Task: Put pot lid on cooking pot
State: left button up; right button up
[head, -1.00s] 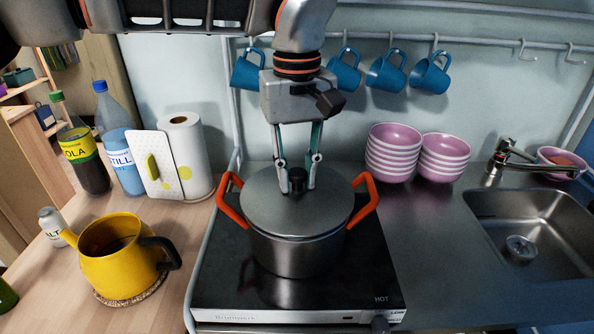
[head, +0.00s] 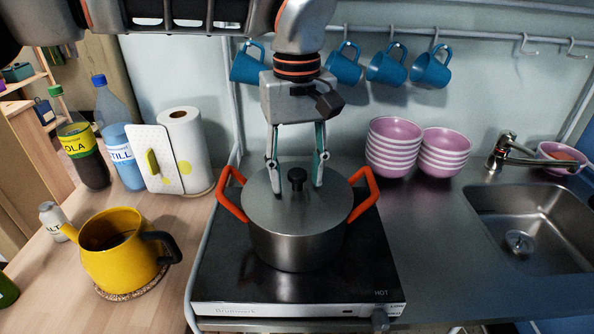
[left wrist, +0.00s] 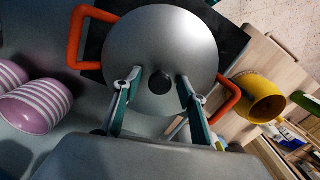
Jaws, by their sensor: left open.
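The cooking pot (head: 297,246) is steel with orange handles and stands on the black hot plate. The grey pot lid (head: 268,207) with a black knob (head: 297,178) lies on top of the pot, looking level and covering its rim. My left gripper (head: 296,186) is open, its fingers on either side of the knob and apart from it. In the left wrist view the lid (left wrist: 160,45) fills the upper middle, and its knob (left wrist: 160,82) shows between the open fingertips (left wrist: 160,80). My right gripper is not in view.
The hot plate (head: 225,280) lies under the pot. A yellow kettle (head: 115,262) stands on the left counter near a paper towel roll (head: 185,140) and bottles. Pink bowls (head: 393,147) stand at right, before the sink (head: 530,225). Blue mugs (head: 387,66) hang behind.

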pick_arm(q)
notch_tip(320, 180, up, 12)
dwell(0.5)
dwell(0.3)
